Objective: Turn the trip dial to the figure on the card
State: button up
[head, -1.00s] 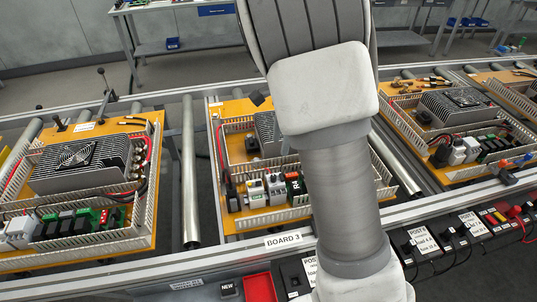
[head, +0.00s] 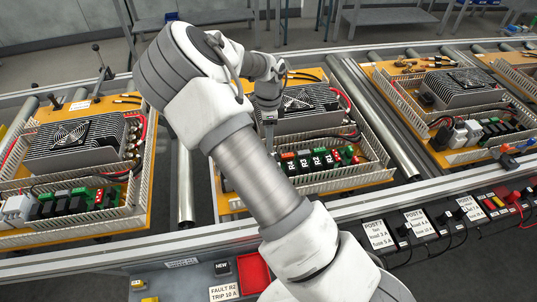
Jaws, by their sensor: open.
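The card (head: 224,292) at the bottom reads "FAULT R2 TRIP 10 A". The middle orange board (head: 375,180) carries a row of black relays (head: 316,161) with white R labels, next to red and green parts. I cannot make out the trip dial; my arm covers the left part of the relay row and the board's front-left area.
White slotted duct walls (head: 383,148) rise around the board's parts. Similar boards stand left (head: 75,160) and right (head: 465,110) on the roller conveyor. A red tray (head: 254,273) and a black "NEW" block (head: 222,268) are at the front. Posted cards (head: 377,233) line the front right.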

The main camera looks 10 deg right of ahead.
notch_tip(320, 180, down, 8)
jog(key=shift+f, duration=0.1)
dwell(0.4)
grip_shut()
